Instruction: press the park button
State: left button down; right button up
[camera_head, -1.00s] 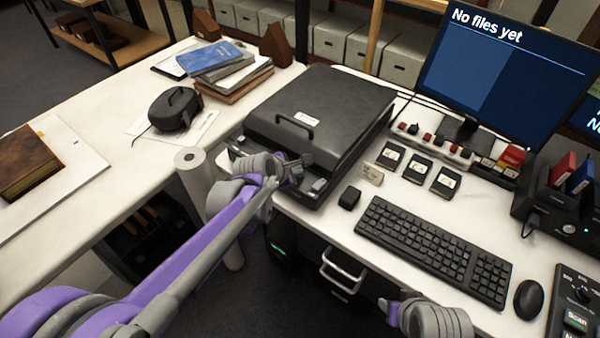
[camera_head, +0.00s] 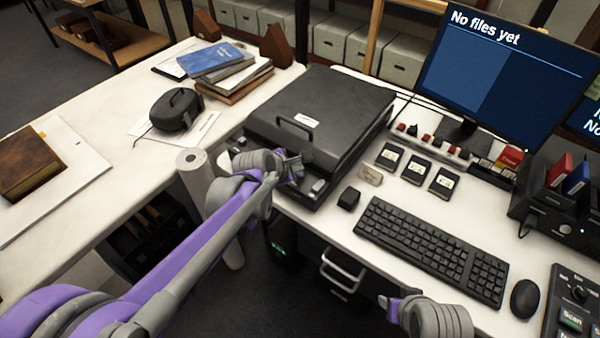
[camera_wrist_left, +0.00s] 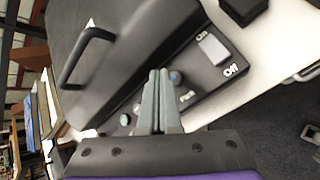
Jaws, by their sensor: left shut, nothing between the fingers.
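A dark flatbed scanner (camera_head: 318,105) with a lid handle stands on the white desk. Its front panel also shows in the left wrist view (camera_wrist_left: 205,85), with a grey On/Off rocker (camera_wrist_left: 213,48), a blue round button (camera_wrist_left: 175,77), a small grey toggle (camera_wrist_left: 187,97) and a pale round button (camera_wrist_left: 125,119). I cannot read which one is the park button. My left gripper (camera_head: 301,159) is shut and empty over this panel; its fingertips (camera_wrist_left: 158,73) appear beside the blue button, contact unclear. My right gripper (camera_head: 386,305) is partly visible at the bottom, its jaws unclear.
A small black block (camera_head: 348,198), a keyboard (camera_head: 432,248) and a mouse (camera_head: 525,299) lie right of the scanner. A monitor (camera_head: 505,75) reads "No files yet". A paper roll (camera_head: 194,180) stands left of my left gripper. Books (camera_head: 222,70) lie behind.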

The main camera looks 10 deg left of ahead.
pick_arm(q)
notch_tip(320, 180, up, 5)
jog(key=p, duration=0.3)
jog(key=shift+p, duration=0.35)
dwell(0.6)
jog(key=s+a+r+m+g+y+p, duration=0.1)
jog(key=s+a+m, duration=0.4)
jog(key=s+m, duration=0.6)
jog(key=s+a+r+m+g+y+p, duration=0.1)
jog(key=s+a+m+p, duration=0.4)
jog(key=s+m, duration=0.6)
jog(key=s+g+y, duration=0.1)
jog(key=s, duration=0.6)
jog(key=shift+s+a+y+p, duration=0.3)
jog(key=shift+s+a+y, duration=0.05)
jog(key=shift+s+y, duration=0.05)
jog(key=shift+f, duration=0.1)
